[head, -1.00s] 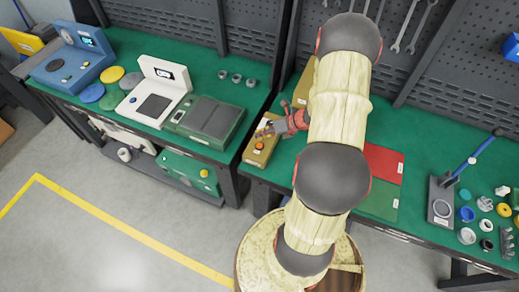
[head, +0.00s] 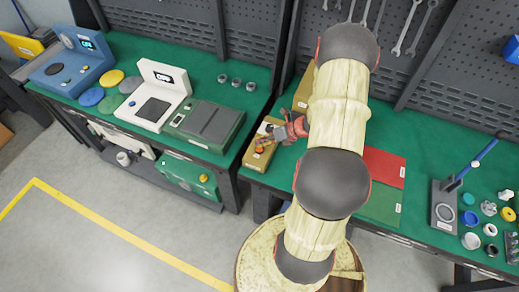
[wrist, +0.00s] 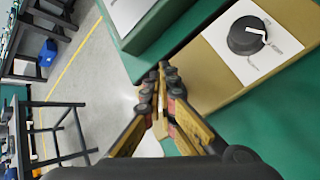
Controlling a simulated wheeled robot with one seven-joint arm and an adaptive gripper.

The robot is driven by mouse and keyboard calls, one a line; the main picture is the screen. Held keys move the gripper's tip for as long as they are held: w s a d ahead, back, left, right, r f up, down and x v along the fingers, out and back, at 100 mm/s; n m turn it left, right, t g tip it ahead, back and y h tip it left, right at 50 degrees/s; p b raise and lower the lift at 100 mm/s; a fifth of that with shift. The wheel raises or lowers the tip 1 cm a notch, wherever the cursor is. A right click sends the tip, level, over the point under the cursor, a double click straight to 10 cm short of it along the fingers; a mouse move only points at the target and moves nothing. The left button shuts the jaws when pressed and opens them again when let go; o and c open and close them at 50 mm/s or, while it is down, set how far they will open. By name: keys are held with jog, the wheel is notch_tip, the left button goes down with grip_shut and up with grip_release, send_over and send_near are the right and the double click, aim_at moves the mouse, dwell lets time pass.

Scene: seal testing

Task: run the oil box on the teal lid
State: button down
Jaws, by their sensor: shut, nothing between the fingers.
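A tan box (head: 252,162) stands at the left end of the right bench, with an orange button on top. In the wrist view, the tan box (wrist: 205,72) carries a black dial knob (wrist: 248,36) with a white pointer on a white plate. My gripper (head: 268,138) is over this box. In the wrist view, my gripper (wrist: 158,82) is shut and empty, to the left of the knob and apart from it. No label names the oil box clearly.
The left bench holds a blue device (head: 72,68), a white device (head: 150,95) with a screen and a green device (head: 205,122). Right of my arm lie red and green mats (head: 385,165), a stand (head: 443,205) and several small rings. A gap separates the benches.

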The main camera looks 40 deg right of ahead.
jog(key=shift+f, duration=0.15)
dwell(0.6)
jog(key=shift+f, duration=0.3)
jog(key=shift+f+b, duration=0.35)
jog(key=shift+b, duration=0.05)
dwell(0.6)
jog(key=shift+r, duration=0.1)
jog(key=shift+r+p, duration=0.75)
jog(key=shift+r+p, duration=2.1)
jog(key=shift+r, duration=0.4)
